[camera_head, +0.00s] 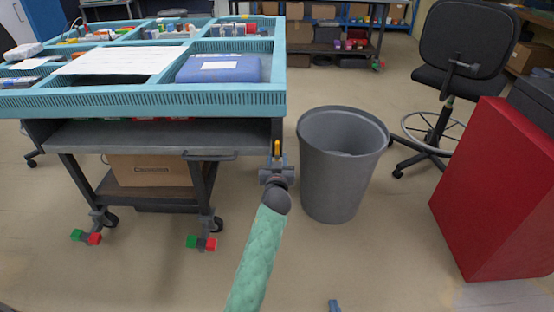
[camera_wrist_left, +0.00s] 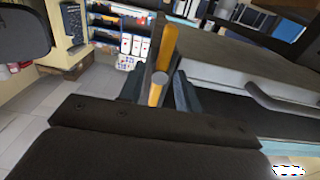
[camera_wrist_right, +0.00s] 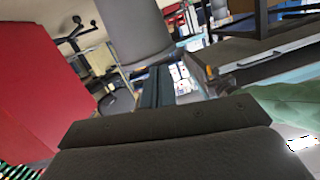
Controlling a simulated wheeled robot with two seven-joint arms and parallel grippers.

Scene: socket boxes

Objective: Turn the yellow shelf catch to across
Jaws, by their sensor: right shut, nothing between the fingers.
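The yellow shelf catch (camera_head: 277,148) is at the right front corner of the cart's grey shelf (camera_head: 170,135). In the left wrist view the catch (camera_wrist_left: 167,45) is a yellow bar with a grey round pivot, standing nearly upright in the picture. My left gripper (camera_head: 276,168), on the green-sleeved arm, is at the catch. Its fingers (camera_wrist_left: 160,92) are apart, one on each side of the bar; contact cannot be told. My right gripper (camera_wrist_right: 158,86) is shut and empty, away from the catch. Only its tip (camera_head: 334,304) shows at the bottom of the head view.
A grey bin (camera_head: 342,170) stands close right of my left gripper. A red cabinet (camera_head: 498,190) and a black chair (camera_head: 465,60) are further right. The cart's blue tray (camera_head: 150,100) is above the shelf, with a cardboard box (camera_head: 150,171) below. The front floor is clear.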

